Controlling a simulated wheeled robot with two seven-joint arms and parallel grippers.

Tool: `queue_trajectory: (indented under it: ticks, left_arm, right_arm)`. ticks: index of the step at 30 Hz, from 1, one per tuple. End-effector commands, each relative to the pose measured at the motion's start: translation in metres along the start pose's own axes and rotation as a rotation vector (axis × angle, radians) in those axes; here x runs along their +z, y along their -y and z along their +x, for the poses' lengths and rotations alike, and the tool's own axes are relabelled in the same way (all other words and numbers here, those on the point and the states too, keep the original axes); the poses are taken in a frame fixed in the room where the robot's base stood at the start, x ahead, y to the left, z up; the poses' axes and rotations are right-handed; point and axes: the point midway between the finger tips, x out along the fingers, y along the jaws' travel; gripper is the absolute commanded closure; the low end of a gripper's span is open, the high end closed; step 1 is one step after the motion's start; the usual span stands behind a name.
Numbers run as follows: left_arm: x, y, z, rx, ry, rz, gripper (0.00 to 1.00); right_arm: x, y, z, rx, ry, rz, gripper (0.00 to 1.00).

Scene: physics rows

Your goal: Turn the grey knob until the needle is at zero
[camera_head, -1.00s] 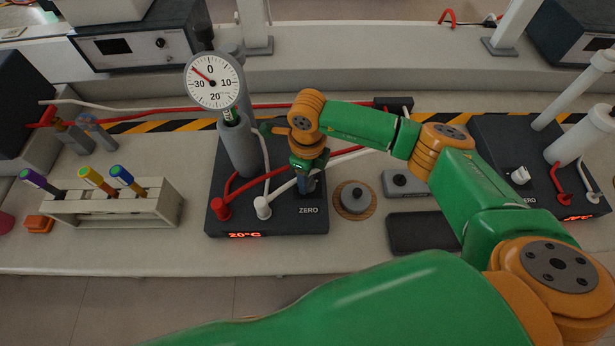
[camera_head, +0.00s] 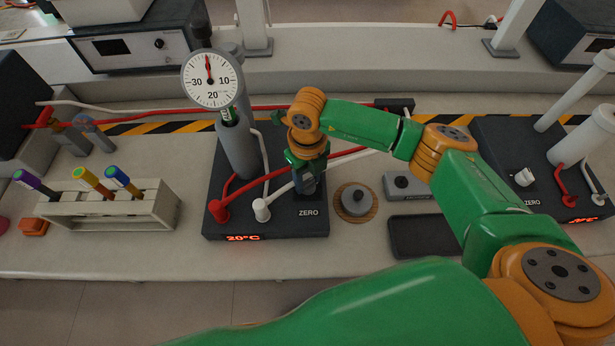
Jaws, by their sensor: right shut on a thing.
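The white round dial (camera_head: 211,80) sits on top of a grey column on the dark instrument base (camera_head: 225,226). Its red needle (camera_head: 208,67) points almost straight up, over the place of the 0 mark, leaning very slightly left. My right gripper (camera_head: 307,187) points down at the base, just above the ZERO label (camera_head: 309,212). It is shut on the grey knob, which is mostly hidden by the fingers. My left gripper is not in view.
A red plug (camera_head: 219,211) and a white plug (camera_head: 261,209) with hoses stand left of the gripper. A loose grey round weight (camera_head: 356,198) lies to the right. A second instrument base (camera_head: 545,190) stands at the right.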

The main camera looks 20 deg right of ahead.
Motion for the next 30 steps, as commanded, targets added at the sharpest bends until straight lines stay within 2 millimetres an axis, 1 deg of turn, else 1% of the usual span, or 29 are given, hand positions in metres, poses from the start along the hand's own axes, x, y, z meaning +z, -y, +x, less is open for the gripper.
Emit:
queue_trajectory:
  ticks: [9,10,13,21,23,26,30]
  left_arm:
    - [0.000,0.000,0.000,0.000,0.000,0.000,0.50]
    - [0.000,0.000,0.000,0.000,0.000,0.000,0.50]
    - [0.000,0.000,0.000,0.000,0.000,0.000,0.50]
    - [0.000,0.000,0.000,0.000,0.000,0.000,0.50]
    - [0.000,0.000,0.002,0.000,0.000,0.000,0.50]
    - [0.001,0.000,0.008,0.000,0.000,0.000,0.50]
    - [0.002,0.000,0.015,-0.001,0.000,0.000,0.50]
  right_arm:
    - [0.001,0.000,-0.002,-0.001,0.005,0.001,1.00]
    - [0.001,0.000,-0.002,-0.001,0.005,0.001,0.52]
    - [0.001,0.000,-0.001,-0.001,0.004,0.000,0.25]
    - [0.001,0.000,-0.001,0.000,0.002,0.000,0.24]
    - [0.001,0.000,-0.004,0.000,0.005,0.000,0.24]
    - [0.002,0.000,-0.021,-0.002,0.008,-0.003,0.24]
    - [0.002,0.000,-0.051,-0.001,0.008,-0.001,0.24]
